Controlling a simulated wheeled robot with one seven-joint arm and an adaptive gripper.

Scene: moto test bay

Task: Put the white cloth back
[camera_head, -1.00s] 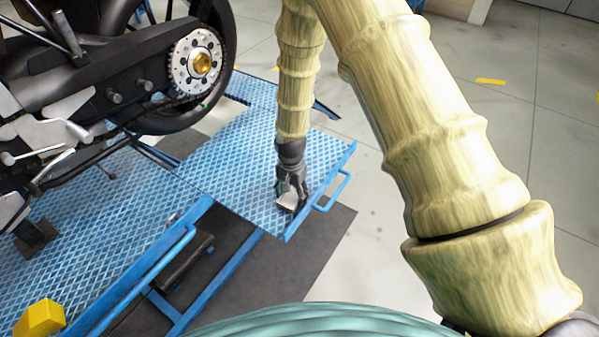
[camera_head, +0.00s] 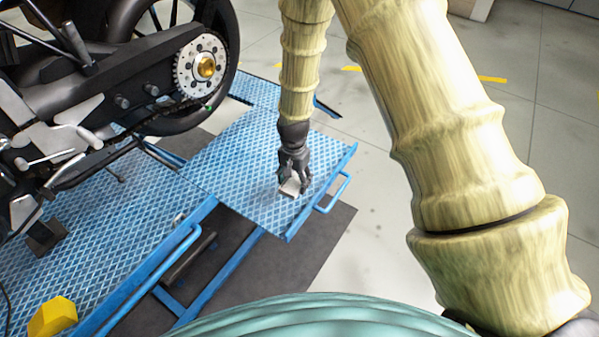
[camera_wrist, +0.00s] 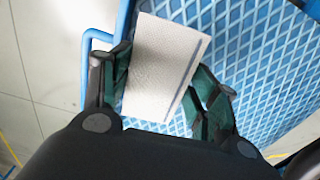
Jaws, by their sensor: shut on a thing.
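The white cloth (camera_wrist: 158,70) is a flat, pale rectangle with a dark stripe along one side. In the wrist view it sits between the two fingers of my gripper (camera_wrist: 160,92). In the head view the cloth (camera_head: 290,187) shows small and pale at the fingertips of my gripper (camera_head: 293,180), low over the right end of the blue lift platform (camera_head: 228,165). My gripper points down and is shut on the cloth. I cannot tell whether the cloth touches the platform.
A motorcycle (camera_head: 130,85) stands on the lift at the left. A blue side handle (camera_head: 338,192) sticks out from the platform's right edge. A yellow block (camera_head: 52,317) is at the lower left. The platform around my gripper is clear.

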